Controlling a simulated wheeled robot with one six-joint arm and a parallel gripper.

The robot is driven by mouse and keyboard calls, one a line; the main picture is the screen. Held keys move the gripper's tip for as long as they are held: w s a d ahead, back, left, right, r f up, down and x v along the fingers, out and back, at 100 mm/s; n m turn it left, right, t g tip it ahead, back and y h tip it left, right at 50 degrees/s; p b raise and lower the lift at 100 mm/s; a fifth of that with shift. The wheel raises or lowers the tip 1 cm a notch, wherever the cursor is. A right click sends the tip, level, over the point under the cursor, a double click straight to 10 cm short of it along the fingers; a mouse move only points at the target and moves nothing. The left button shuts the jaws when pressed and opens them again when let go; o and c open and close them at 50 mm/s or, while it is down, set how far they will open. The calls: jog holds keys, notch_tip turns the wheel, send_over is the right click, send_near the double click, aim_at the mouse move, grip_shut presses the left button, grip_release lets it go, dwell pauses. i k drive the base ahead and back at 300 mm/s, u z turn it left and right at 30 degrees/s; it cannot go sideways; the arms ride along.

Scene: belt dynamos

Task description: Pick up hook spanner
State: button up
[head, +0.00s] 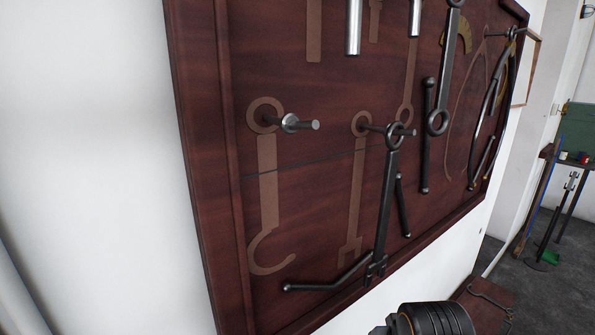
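A dark wooden tool board (320,215) hangs on the white wall. At its left is a painted hook-ended outline (268,185) with a ring at the top; its metal peg (298,124) is empty. A thin dark tool (490,293) lies on a reddish-brown wooden surface (482,312) at lower right; it may be the hook spanner, but it is too small and partly cut off to be sure.
A dark ring-ended wrench (386,200) hangs on the peg right of the empty one, before its own outline. Other tools, including a long wrench (447,70), hang further right. Grey floor (555,285) shows at right.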

aim_at(482, 295)
jog(key=z, duration=1.95)
jog(key=k, duration=1.25)
jog(key=z, duration=0.7)
jog(key=i, duration=1.85)
jog(key=u, duration=0.1)
jog(key=i, duration=2.2)
jog(key=u, duration=1.3)
jog(key=i, duration=1)
jog(key=u, duration=1.1)
